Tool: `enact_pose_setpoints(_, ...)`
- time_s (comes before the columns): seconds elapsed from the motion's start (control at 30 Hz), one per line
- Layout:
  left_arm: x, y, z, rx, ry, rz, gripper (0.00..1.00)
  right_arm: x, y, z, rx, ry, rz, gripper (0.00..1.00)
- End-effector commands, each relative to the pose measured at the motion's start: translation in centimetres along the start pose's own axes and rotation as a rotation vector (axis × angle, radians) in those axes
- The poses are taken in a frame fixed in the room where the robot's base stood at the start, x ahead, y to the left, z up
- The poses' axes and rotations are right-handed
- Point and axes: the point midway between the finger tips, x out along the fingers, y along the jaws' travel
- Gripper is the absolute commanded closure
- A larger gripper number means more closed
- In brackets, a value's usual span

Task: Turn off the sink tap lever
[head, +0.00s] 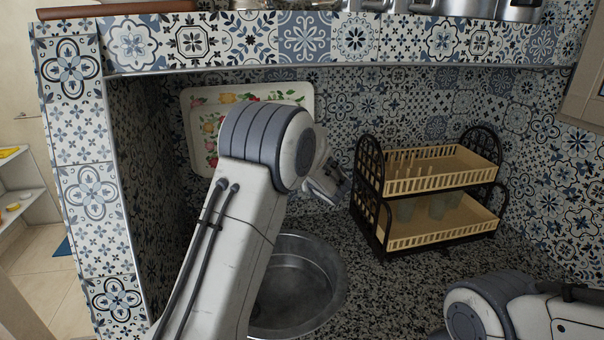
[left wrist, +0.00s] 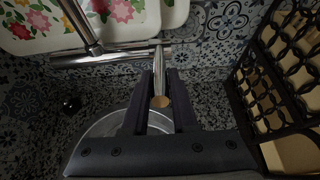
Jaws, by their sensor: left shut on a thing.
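The metal tap (left wrist: 115,55) lies across the upper part of the left wrist view, in front of the tiled wall, with its spout (left wrist: 80,22) going up and left. The lever (left wrist: 158,72) comes off the tap's right end and has a round tan tip. My left gripper (left wrist: 161,78) has its two dark fingers on either side of the lever and is shut on it. In the head view my left gripper (head: 333,182) is partly hidden behind my left arm, and the tap is hidden. The round metal sink (head: 325,262) is below. My right gripper is out of view.
A dark-framed two-tier dish rack (head: 440,240) with cups stands right of the sink. A floral tray (head: 200,103) leans on the back wall. A tiled ledge (head: 215,40) overhangs above and a tiled pillar (head: 85,190) stands left. Speckled counter lies in front of the rack.

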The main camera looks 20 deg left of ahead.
Motion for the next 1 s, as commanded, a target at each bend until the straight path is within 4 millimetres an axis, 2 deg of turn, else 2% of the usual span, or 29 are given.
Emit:
enact_pose_setpoints(0.03, 0.0, -0.1, -0.4, 0.002, 0.007, -0.002, 0.62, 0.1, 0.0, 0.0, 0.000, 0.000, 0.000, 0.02)
enact_pose_setpoints(0.07, 0.0, -0.1, -0.3, 0.002, 0.007, -0.002, 0.51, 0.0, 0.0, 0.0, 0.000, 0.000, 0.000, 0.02)
enact_pose_setpoints(0.1, 0.0, -0.1, -0.3, 0.002, 0.006, -0.002, 0.44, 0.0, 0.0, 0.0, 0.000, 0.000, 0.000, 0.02)
enact_pose_setpoints(0.47, -0.5, 0.0, -0.1, 0.001, 0.002, -0.001, 0.44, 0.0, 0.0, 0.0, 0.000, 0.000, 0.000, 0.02)
enact_pose_setpoints(1.0, -6.9, -0.1, 0.0, 0.001, 0.001, -0.002, 0.44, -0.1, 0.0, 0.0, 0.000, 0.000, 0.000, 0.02)
